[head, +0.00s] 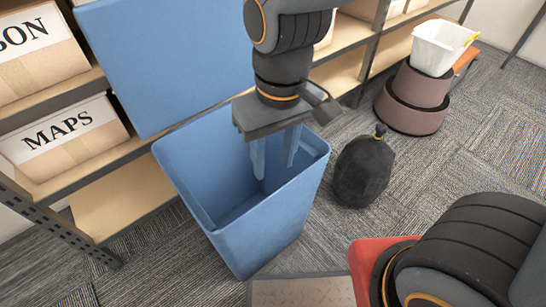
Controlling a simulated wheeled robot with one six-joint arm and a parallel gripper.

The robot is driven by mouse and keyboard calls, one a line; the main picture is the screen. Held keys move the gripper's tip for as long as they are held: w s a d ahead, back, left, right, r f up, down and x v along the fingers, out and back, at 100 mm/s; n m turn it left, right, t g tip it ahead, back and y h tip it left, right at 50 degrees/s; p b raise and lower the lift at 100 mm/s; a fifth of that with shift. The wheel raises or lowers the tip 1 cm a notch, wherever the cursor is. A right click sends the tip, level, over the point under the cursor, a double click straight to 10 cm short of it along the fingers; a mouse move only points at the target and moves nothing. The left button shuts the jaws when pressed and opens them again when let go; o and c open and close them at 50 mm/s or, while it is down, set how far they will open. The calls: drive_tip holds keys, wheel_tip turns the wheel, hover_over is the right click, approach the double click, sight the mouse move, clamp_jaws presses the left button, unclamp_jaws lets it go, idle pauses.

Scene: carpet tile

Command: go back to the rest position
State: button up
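My gripper (275,150) hangs over the open blue bin (290,228), fingers pointing down. The two fingers are apart, with nothing seen between them, and their tips are at or just inside the bin's mouth. The bin stands upright on the carpet, and the part of its inside that shows looks empty; its near wall hides much of the floor of it. A flat blue panel (160,60), like a raised lid, stands behind the bin, apart from my gripper.
Shelving with boxes, one marked MAPS (70,140), lines the left and back. A dark faceted bag-like object (362,172) stands right of the bin. Stepped mauve round stands (415,100) carry a white container (440,48). Carpet is open at right. A mat (300,292) lies in front.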

drive_tip(key=shift+s+n, duration=0.35)
drive_tip(key=shift+n, duration=0.05)
idle(1.3)
drive_tip(key=d+r+m+p, duration=0.3)
drive_tip(key=d+r+p, duration=0.6)
drive_tip(key=r+p, duration=0.2)
drive_tip(key=d+r+m+p, duration=0.3)
drive_tip(key=d+r+p, duration=0.6)
drive_tip(key=r+p, duration=0.3)
drive_tip(key=p, duration=0.3)
drive_tip(key=shift+s+h, duration=0.3)
